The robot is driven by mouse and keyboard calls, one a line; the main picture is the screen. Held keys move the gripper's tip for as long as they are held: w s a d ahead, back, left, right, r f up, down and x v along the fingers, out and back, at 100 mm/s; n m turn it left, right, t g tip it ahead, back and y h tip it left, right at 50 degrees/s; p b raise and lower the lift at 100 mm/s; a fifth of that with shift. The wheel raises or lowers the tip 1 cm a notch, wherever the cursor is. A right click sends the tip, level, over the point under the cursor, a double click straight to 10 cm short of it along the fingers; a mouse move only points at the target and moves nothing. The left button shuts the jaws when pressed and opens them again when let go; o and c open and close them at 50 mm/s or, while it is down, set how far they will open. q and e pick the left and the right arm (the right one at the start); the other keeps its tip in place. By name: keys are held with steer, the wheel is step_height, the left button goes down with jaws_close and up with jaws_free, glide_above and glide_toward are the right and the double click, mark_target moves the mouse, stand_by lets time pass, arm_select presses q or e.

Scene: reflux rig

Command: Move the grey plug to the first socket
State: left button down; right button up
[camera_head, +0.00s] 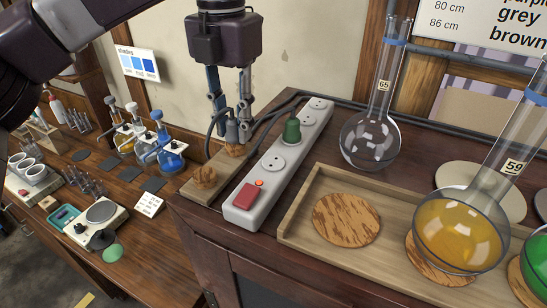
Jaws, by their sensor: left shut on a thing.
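The white power strip (243,207) lies slantwise on the dark bench top, with a red switch (243,194) and a lit orange lamp at its near end. The socket nearest the switch (273,163) is empty. A green plug (291,130) sits in the one beyond it, and farther sockets look empty. My left gripper (231,114) points down, left of the strip, shut on the grey plug (233,131). The plug is over or at the far end of a wooden board (205,190); whether it touches the board is unclear. My right gripper is not in view.
Dark cables loop around the grey plug and run behind the strip. A wooden tray (295,236) with cork mats stands right of the strip. A clear flask (371,140) and a yellow-filled flask (460,235) stand nearby. A lower bench with glassware is at left.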

mark_target(236, 121)
arm_select(q)
steer(key=shift+r+p, duration=1.95)
steer(key=shift+r, duration=0.65)
steer(key=shift+s+d+r, duration=0.1)
steer(key=shift+s+d, duration=0.2)
steer(key=shift+d, duration=0.05)
steer(key=s+d+r, duration=0.2)
steer(key=s+d, duration=0.3)
steer(key=d, duration=0.2)
step_height(236, 121, down, 4)
steer(key=b, duration=0.3)
steer(key=shift+s+a+f+b, duration=0.1)
steer(key=shift+s+b, duration=0.05)
steer(key=shift+b, duration=0.25)
steer(key=shift+a+f+b, duration=0.1)
steer(key=shift+f+b, duration=0.25)
steer(key=shift+f, duration=0.15)
